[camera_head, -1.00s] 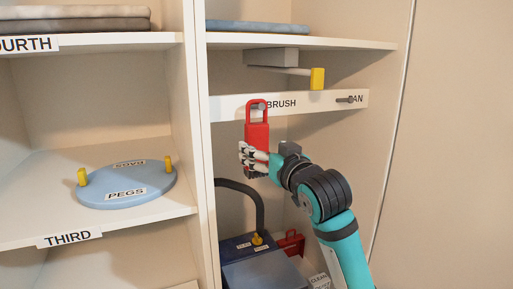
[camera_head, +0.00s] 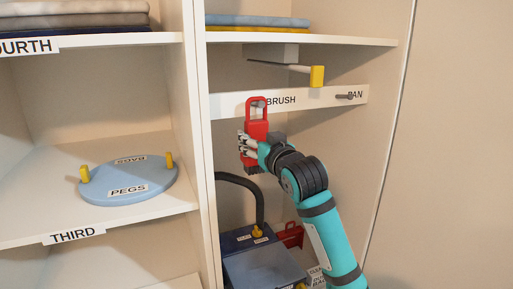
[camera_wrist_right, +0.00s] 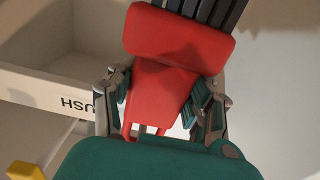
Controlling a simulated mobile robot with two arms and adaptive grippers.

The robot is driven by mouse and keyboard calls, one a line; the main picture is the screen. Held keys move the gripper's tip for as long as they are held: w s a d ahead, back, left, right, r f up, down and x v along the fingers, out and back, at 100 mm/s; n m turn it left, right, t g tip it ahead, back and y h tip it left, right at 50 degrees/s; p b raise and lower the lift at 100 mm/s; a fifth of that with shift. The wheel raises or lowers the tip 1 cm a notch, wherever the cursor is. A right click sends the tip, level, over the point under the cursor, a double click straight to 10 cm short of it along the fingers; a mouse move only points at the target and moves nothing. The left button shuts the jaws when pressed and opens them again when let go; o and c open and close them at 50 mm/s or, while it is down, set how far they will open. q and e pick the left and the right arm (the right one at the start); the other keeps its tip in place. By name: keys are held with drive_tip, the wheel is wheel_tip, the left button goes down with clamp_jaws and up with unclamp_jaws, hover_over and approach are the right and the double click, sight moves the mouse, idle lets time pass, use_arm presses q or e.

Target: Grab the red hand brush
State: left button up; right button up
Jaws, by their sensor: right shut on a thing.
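The red hand brush (camera_head: 257,128) is upright at the white rail, just left of the word BRUSH. Its loop handle is at the top and a grey peg (camera_head: 258,103) shows within the loop; I cannot tell if it still bears on the peg. My right gripper (camera_head: 248,147) is shut on the brush's lower part. In the right wrist view, the red brush (camera_wrist_right: 165,90) lies between the fingers, its dark bristles at the top edge. My left gripper is not in view.
The rail (camera_head: 320,98) has another peg (camera_head: 347,96) by its right label. A yellow-tipped holder (camera_head: 317,76) juts out above. Below stand a dark blue box (camera_head: 240,243) and a red item (camera_head: 291,235). A divider (camera_head: 204,150) stands left, with a blue disc (camera_head: 128,190) beyond it.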

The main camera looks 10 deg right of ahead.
drive_tip(key=c, duration=0.5)
